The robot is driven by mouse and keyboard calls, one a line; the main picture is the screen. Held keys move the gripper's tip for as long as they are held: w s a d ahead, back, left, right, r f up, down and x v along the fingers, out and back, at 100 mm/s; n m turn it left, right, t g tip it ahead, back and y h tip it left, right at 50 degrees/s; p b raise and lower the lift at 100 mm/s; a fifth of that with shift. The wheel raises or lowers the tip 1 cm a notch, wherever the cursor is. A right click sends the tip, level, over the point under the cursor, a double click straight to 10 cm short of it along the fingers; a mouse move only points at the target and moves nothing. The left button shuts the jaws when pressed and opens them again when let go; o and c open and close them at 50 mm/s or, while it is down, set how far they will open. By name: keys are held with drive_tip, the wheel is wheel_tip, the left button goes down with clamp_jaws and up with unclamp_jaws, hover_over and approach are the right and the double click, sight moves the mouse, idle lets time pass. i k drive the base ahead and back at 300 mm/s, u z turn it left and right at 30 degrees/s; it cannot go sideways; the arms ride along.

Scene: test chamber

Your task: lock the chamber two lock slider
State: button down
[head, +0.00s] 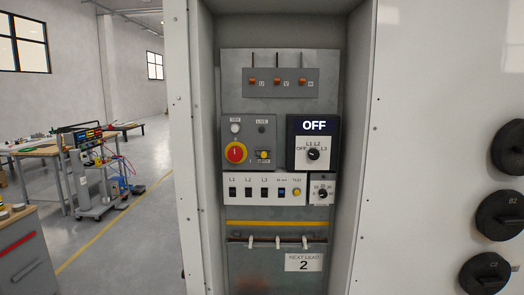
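I cannot pick out a slider marked as the chamber two lock in the head view. An open cabinet bay (282,275) holds a stack of control panels. Its top grey panel (280,104) has three orange pieces (277,82) in thin vertical slots, lettered U, V and what looks like W. Lower down, a dark horizontal strip (240,240) carries several small white pegs. Round black caps (500,215) stand on the white wall at the right; one reads B2 and another C2. My gripper does not show.
The bay also holds a red-and-yellow rotary switch (236,153), an OFF display (314,126) with a black knob (314,155), a switch row (264,190) and a NEXT LEAD 2 label (304,262). White walls flank the bay.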

sight(263, 153)
drive_tip(key=i, duration=0.9)
drive_tip(key=z, duration=0.05)
